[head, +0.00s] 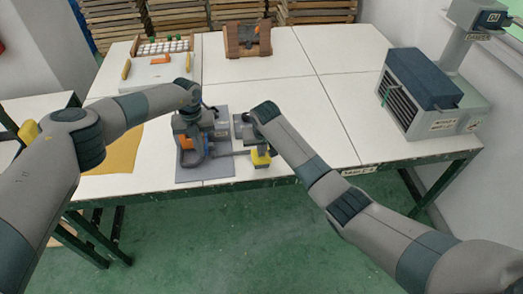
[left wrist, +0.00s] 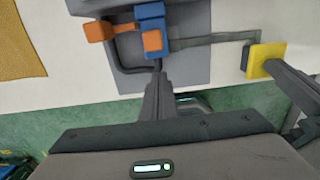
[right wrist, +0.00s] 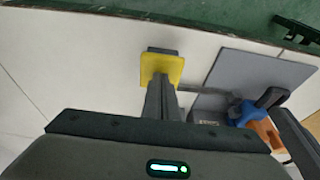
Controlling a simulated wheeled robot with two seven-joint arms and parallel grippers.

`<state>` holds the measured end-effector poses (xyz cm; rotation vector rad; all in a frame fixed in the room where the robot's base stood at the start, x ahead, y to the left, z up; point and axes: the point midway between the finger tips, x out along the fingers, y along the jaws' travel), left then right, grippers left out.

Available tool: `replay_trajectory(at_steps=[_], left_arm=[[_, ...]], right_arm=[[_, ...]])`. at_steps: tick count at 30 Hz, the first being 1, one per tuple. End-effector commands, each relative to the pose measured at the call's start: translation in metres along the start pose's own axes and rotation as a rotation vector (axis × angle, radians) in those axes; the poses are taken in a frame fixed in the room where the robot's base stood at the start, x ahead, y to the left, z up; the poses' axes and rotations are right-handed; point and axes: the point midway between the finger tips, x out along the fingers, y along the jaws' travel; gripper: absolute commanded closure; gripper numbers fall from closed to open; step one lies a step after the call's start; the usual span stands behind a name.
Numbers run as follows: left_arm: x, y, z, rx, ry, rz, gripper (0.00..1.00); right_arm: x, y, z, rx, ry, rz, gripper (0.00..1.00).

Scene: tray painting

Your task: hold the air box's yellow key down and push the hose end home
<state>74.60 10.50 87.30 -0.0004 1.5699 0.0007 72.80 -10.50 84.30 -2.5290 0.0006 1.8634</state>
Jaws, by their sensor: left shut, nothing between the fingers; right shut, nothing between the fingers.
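The yellow key (head: 260,159) is a flat yellow pad on a dark block, at the front of the table. A grey bar links it to the blue and orange fitting (left wrist: 152,35) on the grey plate (head: 205,177). My right gripper (right wrist: 163,80) is shut and empty, its tips at the pad's face; the left wrist view shows this pad (left wrist: 265,60) too. My left gripper (left wrist: 158,72) is shut and empty, its tips at the fitting's near end, by the orange block. I cannot tell if either touches. A dark hose (left wrist: 130,68) curves beside the fitting. Its seating is hidden.
A dark-topped grey machine (head: 428,90) stands at the right of the table. A brown wooden stand (head: 247,42) and a white rack (head: 160,65) stand at the back. A yellow cloth (head: 115,155) lies left. The table's middle right is clear.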

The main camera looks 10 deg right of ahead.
Motion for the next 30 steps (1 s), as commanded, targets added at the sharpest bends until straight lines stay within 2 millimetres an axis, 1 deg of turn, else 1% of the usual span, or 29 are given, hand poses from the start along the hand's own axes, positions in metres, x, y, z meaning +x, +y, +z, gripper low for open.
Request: replay_trajectory(at_steps=[1,18,23,30], left_arm=[[-0.006,0.001,0.001,0.001,-0.002,0.000,1.00],[-0.061,0.000,0.000,0.001,-0.001,0.000,1.00],[-0.067,0.001,0.000,0.000,-0.001,0.000,1.00],[-0.068,0.001,0.000,0.000,-0.001,0.000,1.00]], right_arm=[[0.002,0.001,0.002,0.000,-0.003,0.002,1.00],[0.002,0.001,0.002,0.000,-0.003,0.001,1.00],[0.002,0.001,0.002,0.000,-0.004,0.002,1.00],[0.002,0.001,0.002,0.000,-0.004,0.002,1.00]])
